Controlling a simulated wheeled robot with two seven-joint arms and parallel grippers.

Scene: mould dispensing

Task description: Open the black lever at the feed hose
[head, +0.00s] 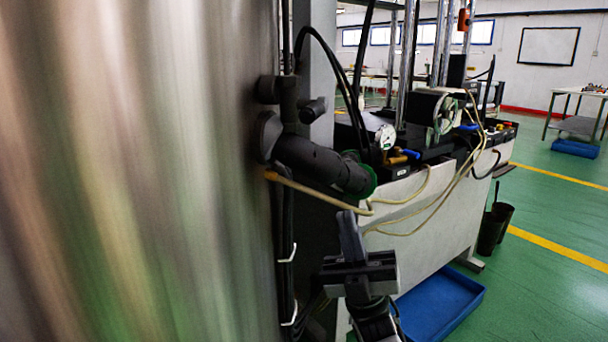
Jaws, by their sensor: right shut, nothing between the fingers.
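A thick black pipe fitting (325,165) with a green end sticks out to the right from the side of a large shiny metal surface. Above it, a black lever-like part (312,110) juts out from a black mount; I cannot tell for sure that it is the feed hose lever, or how it is set. My right gripper (349,218) is below the fitting's green end, fingers pointing up. It is shut and empty, apart from the lever-like part. My left gripper is out of view.
The blurred metal surface (130,170) fills the left side. Behind stands a pale machine cabinet (440,215) with a round gauge (385,137), a blue-handled valve (411,154) and loose hoses. A blue tray (440,305) lies on the floor.

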